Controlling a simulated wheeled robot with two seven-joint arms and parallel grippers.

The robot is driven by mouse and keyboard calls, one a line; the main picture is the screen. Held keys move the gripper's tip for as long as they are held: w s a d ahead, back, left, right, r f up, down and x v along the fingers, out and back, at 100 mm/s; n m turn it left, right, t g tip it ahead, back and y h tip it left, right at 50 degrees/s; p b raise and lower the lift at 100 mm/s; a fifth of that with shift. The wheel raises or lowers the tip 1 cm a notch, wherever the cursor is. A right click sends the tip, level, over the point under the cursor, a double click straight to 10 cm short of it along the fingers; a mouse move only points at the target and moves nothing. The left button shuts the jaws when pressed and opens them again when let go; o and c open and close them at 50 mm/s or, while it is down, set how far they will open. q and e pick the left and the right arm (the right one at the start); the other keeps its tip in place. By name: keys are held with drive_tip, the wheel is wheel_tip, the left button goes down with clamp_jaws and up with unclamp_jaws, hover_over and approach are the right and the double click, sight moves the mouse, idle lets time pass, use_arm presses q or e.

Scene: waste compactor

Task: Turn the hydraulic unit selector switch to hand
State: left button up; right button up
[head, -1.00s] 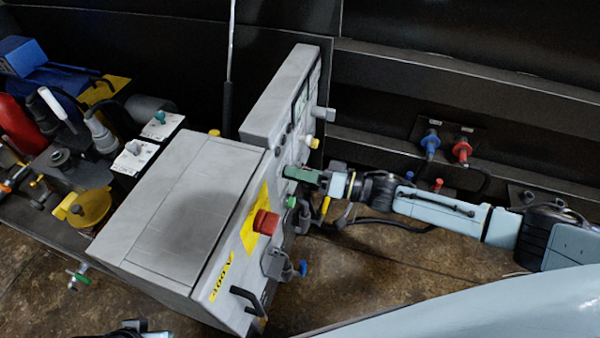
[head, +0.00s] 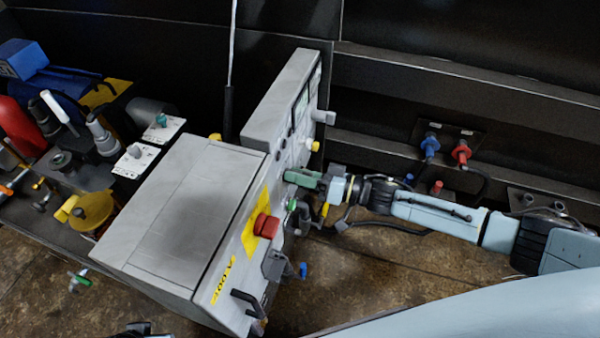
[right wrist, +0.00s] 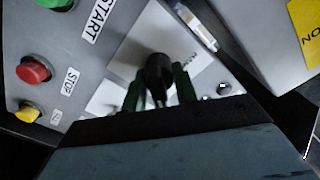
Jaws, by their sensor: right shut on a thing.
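The grey control cabinet (head: 190,210) stands in the middle of the head view, with its switch panel facing right. In the right wrist view, a black selector switch knob (right wrist: 158,72) sits on a pale plate. The green fingers of my right gripper (right wrist: 158,92) are on both sides of the knob, shut on it. In the head view my right gripper (head: 303,180) is at the panel and hides the knob. A small part of my left arm (head: 145,329) shows at the bottom edge; its fingers cannot be made out.
A red emergency button (head: 266,226) and a black handle (head: 245,302) stick out from the cabinet below my right gripper. The wrist view shows a green START button, a red stop button (right wrist: 33,70) and a yellow button (right wrist: 28,112). Blue and red valves (head: 460,152) are behind my right arm.

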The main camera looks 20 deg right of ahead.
drive_tip(key=n+p, duration=0.1)
drive_tip(key=n, duration=0.3)
drive_tip(key=shift+s+n, duration=0.15)
drive_tip(key=shift+n, duration=0.15)
drive_tip(key=n, duration=0.3)
drive_tip(key=shift+s+a+n+p, duration=0.1)
drive_tip(key=shift+n+p, duration=0.2)
drive_tip(key=shift+p, duration=0.1)
drive_tip(key=n, duration=0.2)
drive_tip(key=shift+n, duration=0.4)
drive_tip(key=n, duration=0.3)
drive_tip(key=shift+s, duration=0.1)
drive_tip(key=shift+a+f+n, duration=0.1)
drive_tip(key=shift+n, duration=1)
use_arm(q)
drive_tip(key=f, duration=0.1)
drive_tip(key=a+f, duration=0.1)
drive_tip(key=f, duration=0.2)
drive_tip(key=shift+a+f, duration=0.2)
drive_tip(key=shift+a, duration=0.2)
drive_tip(key=shift+s+f, duration=0.15)
drive_tip(key=shift+s, duration=0.15)
use_arm(e)
drive_tip(key=o, duration=0.6)
